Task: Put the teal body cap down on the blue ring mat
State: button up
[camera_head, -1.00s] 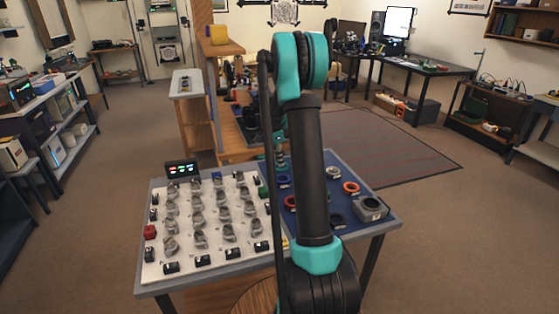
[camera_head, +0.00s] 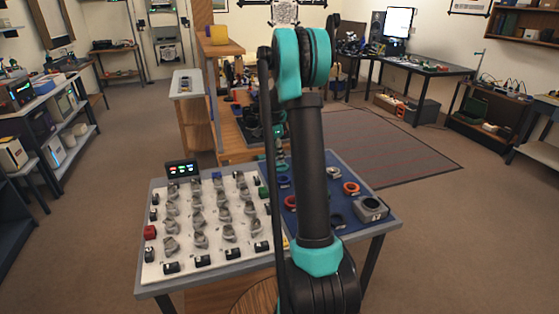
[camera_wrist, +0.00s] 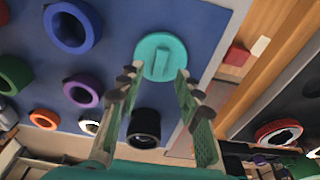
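The teal body cap (camera_wrist: 160,57) shows in the wrist view as a round disc with a raised bar across its face. It appears to lie flat on the blue ring mat (camera_wrist: 118,30), close to the mat's edge. My gripper (camera_wrist: 156,72) is open, its two fingertips apart on either side of the cap's near part. A narrow gap shows at the left fingertip; contact at the right one is unclear. In the head view, my gripper (camera_head: 279,145) is over the far left side of the mat, partly hidden by my arm.
On the mat are a blue ring (camera_wrist: 72,27), a purple ring (camera_wrist: 83,91), an orange ring (camera_wrist: 43,119) and a black ring (camera_wrist: 144,127). A white board (camera_head: 208,225) with several grey parts fills the table's left.

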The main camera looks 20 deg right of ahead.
aim_at(276, 165)
notch_tip(276, 165, up, 9)
jog(key=a, duration=0.1)
jog(key=shift+a, duration=0.2)
jog(key=shift+d+r, duration=0.1)
